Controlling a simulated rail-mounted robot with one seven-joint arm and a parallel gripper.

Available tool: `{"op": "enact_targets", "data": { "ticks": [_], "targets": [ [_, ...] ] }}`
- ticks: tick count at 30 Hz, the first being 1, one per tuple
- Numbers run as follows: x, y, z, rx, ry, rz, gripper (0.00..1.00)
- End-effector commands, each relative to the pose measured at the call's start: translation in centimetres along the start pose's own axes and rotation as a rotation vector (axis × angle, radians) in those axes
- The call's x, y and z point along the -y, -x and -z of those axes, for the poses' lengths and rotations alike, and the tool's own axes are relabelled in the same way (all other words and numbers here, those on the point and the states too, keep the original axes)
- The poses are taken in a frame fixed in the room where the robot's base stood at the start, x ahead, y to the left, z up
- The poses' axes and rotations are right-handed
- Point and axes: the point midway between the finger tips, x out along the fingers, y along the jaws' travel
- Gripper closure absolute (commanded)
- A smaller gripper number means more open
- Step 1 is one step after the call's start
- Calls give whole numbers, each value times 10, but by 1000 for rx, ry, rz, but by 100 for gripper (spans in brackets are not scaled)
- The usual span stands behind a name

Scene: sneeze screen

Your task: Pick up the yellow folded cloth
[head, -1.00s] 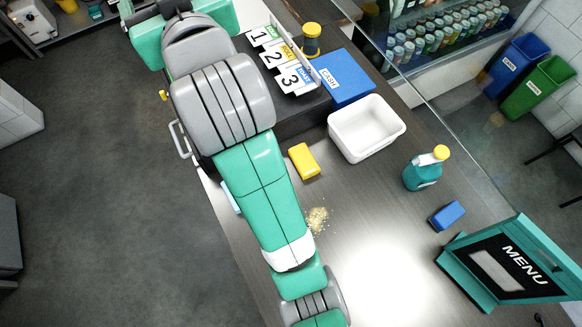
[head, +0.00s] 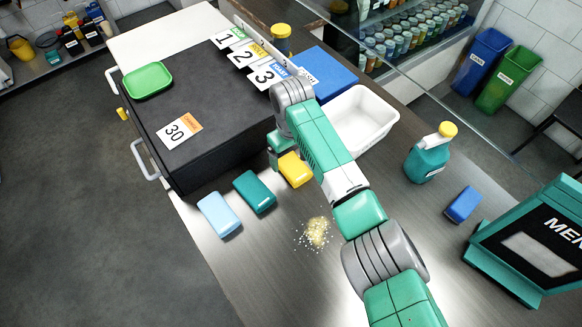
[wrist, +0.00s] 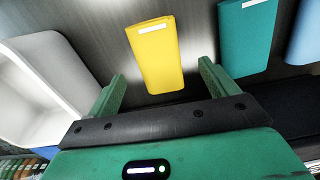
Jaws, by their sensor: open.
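The yellow folded cloth (head: 295,170) lies on the counter just in front of the dark box, partly covered by my arm in the head view. In the wrist view the yellow cloth (wrist: 156,55) is whole, with a white label at its far end. My gripper (wrist: 160,85) is open, its two green fingers apart, with the near end of the cloth appearing between them. Nothing is held. In the head view the gripper (head: 275,158) is mostly hidden by the arm, beside the cloth's left edge.
A teal cloth (head: 255,191) and a light blue cloth (head: 219,215) lie left of the yellow one. A white tub (head: 372,122) stands to the right. Crumbs (head: 317,232) lie nearer. The dark box (head: 200,112) rises behind.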

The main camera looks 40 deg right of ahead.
Motion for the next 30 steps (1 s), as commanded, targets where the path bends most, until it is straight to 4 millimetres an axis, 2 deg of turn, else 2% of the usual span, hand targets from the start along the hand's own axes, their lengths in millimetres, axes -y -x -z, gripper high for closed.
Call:
{"op": "enact_targets", "data": {
  "ticks": [2,6,10,18,20,24,26,30],
  "targets": [
    [0,-3,0,0,0,-1,15],
    [-3,-30,0,1,0,-1,15],
    [-3,-48,0,0,0,-1,15],
    [-3,-51,0,-3,0,-1,15],
    [-3,-51,0,-3,0,-1,24],
    [-3,-51,0,-3,0,-1,52],
    [-3,-51,0,-3,0,-1,63],
    [-3,-51,0,-3,0,-1,63]
  ]
}}
